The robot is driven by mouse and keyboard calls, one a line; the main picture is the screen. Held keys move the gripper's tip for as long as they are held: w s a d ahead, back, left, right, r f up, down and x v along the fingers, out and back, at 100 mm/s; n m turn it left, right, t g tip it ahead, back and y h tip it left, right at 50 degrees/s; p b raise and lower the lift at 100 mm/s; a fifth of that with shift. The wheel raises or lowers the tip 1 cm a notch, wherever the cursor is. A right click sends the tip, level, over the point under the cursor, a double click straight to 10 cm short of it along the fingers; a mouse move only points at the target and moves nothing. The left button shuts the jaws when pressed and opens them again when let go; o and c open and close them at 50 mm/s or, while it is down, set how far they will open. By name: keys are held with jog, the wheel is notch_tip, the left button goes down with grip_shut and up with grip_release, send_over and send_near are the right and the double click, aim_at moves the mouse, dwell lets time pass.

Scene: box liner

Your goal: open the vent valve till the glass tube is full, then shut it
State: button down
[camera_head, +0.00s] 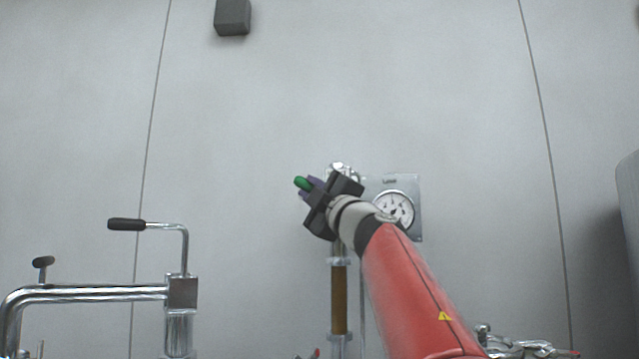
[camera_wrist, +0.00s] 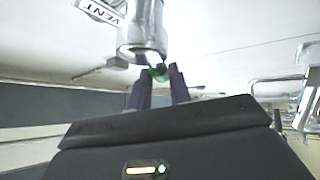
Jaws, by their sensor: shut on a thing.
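The vent valve (camera_head: 338,169) is a chrome fitting at the top of the pipe, partly hidden behind my gripper in the head view. In the wrist view its chrome body (camera_wrist: 142,38) hangs just above my fingers. Its green handle (camera_head: 301,182) pokes out to the left past my purple fingers, tilted. My gripper (camera_head: 313,188) is shut on this handle, which also shows between the fingertips (camera_wrist: 160,82) in the wrist view. The glass tube (camera_head: 339,300) stands upright below, between chrome fittings; its visible length looks amber-brown. I cannot make out a liquid level.
A round dial gauge (camera_head: 394,209) on a grey plate is just right of my gripper, partly behind my arm. A chrome pipe with a black-handled crank (camera_head: 126,224) stands at left. A label reading VENT (camera_wrist: 98,10) is beside the valve.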

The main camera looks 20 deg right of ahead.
jog(key=shift+w+a+f+n+g+y, duration=0.1)
jog(key=shift+f+n+g+y, duration=0.25)
jog(key=shift+n+g, duration=0.4)
jog(key=shift+w+a+f+n+g+y, duration=0.1)
jog(key=shift+f+n+g+y, duration=0.25)
jog(key=shift+n, duration=0.65)
jog(key=shift+a+f+n+g+y, duration=0.1)
jog(key=shift+f+n+g+y, duration=0.2)
jog(key=shift+n+g, duration=0.5)
jog(key=shift+f, duration=0.1)
jog(key=c, duration=1.3)
grip_release()
jog(key=shift+s, duration=0.1)
jog(key=b+v, duration=0.2)
jog(key=v, duration=0.5)
jog(key=shift+s, duration=0.35)
jog(key=shift+d, duration=0.1)
